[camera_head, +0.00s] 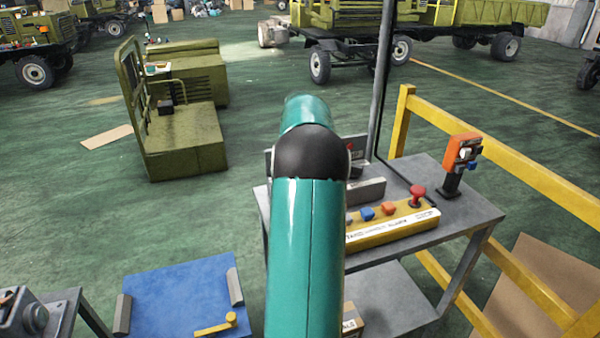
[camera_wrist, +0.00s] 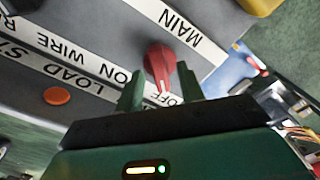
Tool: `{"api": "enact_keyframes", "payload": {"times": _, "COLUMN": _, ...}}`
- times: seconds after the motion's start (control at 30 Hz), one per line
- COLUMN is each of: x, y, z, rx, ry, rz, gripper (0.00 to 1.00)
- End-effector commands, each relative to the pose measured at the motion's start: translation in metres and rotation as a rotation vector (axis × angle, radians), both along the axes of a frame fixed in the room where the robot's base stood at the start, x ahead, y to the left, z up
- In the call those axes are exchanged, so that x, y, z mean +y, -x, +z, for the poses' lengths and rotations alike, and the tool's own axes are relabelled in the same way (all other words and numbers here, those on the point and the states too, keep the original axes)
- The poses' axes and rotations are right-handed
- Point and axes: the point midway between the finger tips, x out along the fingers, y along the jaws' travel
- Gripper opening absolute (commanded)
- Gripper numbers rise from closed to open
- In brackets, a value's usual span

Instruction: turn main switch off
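The main switch is a red rotary knob (camera_wrist: 158,58) on a grey panel (camera_wrist: 95,22) in the wrist view. A white "MAIN" label (camera_wrist: 180,24) is beside it, and a label strip with "ON" and "OFF" runs past its lower end. The lower end lies near "OFF", but I cannot tell which mark the knob points to. My gripper (camera_wrist: 160,72) is open, with one green fingertip on each side of the knob's lower end. I cannot tell whether either finger touches it. In the head view my teal arm hides the gripper and the knob.
An orange button (camera_wrist: 57,96) sits on the panel at left. In the head view, a grey metal table (camera_head: 470,212) carries a yellow control box (camera_head: 400,228) with a red mushroom button (camera_head: 418,195) and an orange device (camera_head: 461,152). A yellow railing (camera_head: 530,175) stands at right.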

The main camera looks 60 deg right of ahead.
Motion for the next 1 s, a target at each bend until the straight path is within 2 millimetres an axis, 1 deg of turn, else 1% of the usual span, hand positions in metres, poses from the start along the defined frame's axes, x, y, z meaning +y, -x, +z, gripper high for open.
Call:
{"api": "enact_keyframes", "payload": {"times": 0.17, "x": -0.001, "y": -0.001, "z": 0.029, "rx": -0.002, "ry": 0.006, "rz": 0.001, "gripper": 0.38}}
{"api": "enact_keyframes", "payload": {"times": 0.5, "x": -0.001, "y": -0.001, "z": 0.103, "rx": -0.002, "ry": 0.005, "rz": 0.001, "gripper": 0.38}}
{"api": "enact_keyframes", "payload": {"times": 0.6, "x": -0.001, "y": -0.001, "z": 0.118, "rx": -0.002, "ry": 0.004, "rz": 0.001, "gripper": 0.38}}
{"api": "enact_keyframes", "payload": {"times": 0.73, "x": 0.0, "y": 0.0, "z": 0.13, "rx": -0.001, "ry": 0.002, "rz": 0.001, "gripper": 0.38}}
{"api": "enact_keyframes", "payload": {"times": 1.0, "x": 0.0, "y": 0.0, "z": 0.133, "rx": 0.0, "ry": 0.001, "rz": 0.001, "gripper": 0.38}}
